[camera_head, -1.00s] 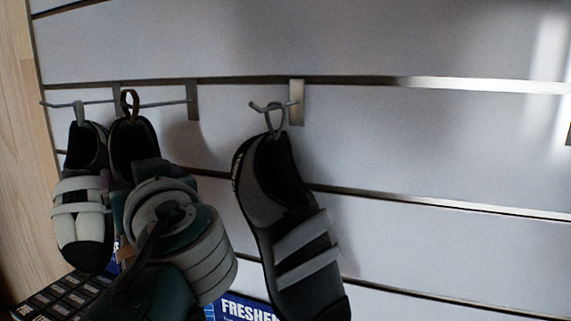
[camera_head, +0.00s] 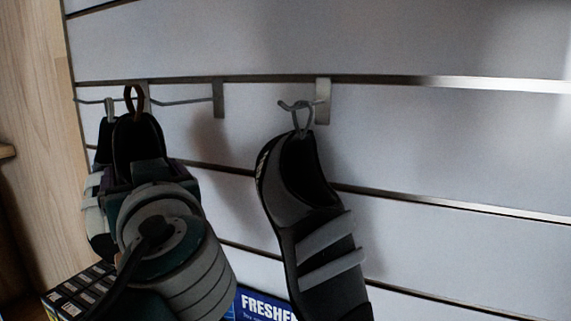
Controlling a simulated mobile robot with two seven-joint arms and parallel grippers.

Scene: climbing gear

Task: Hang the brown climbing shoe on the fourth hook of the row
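The climbing shoe with a brown heel loop (camera_head: 138,145) hangs upright, dark in the shade, in front of the wall at left. My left gripper (camera_head: 148,178) is at this shoe, and the shoe keeps its place with the arm. The fingers are mostly hidden behind my wrist. The brown loop is near the free end of an empty-looking hook (camera_head: 218,98); whether they touch is unclear. Another hook (camera_head: 145,92) to the left carries a grey-and-black shoe (camera_head: 96,215), partly covered by the held shoe. My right gripper is not in view.
A black shoe with grey straps (camera_head: 320,225) hangs by its loop on the right hook (camera_head: 322,100). The slatted wall (camera_head: 460,145) is bare further right. A blue "FRESHENER"-type box (camera_head: 262,306) and dark boxes (camera_head: 80,290) stand below. A wooden panel (camera_head: 30,130) bounds the left.

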